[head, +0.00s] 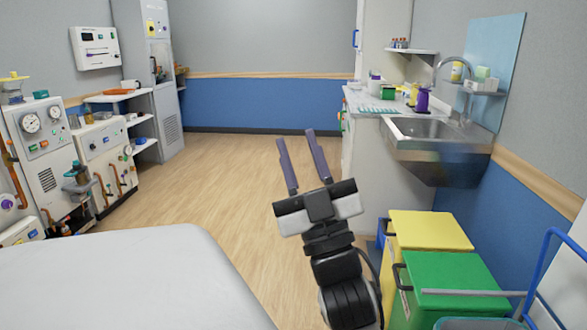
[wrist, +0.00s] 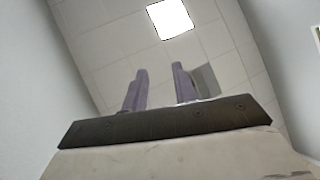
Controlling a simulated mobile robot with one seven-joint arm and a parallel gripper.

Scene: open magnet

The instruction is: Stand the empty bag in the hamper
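My gripper (head: 295,136) is raised in the middle of the head view, over the open floor. Its two purple fingers are apart with nothing between them. The wrist view also shows my gripper (wrist: 158,70) with spread, empty fingers against the ceiling. I cannot make out an empty bag in either view. No hamper can be named with certainty. A teal-rimmed container (head: 472,324) at the bottom right edge of the head view is mostly cut off, so I cannot tell whether it is the hamper.
A yellow lidded bin (head: 430,230) and a green lidded bin (head: 452,275) stand at right. A blue tubular frame (head: 546,265) is beside them. A steel sink (head: 438,128) is on the right wall. A white padded surface (head: 130,285) fills the lower left. The middle floor (head: 230,185) is clear.

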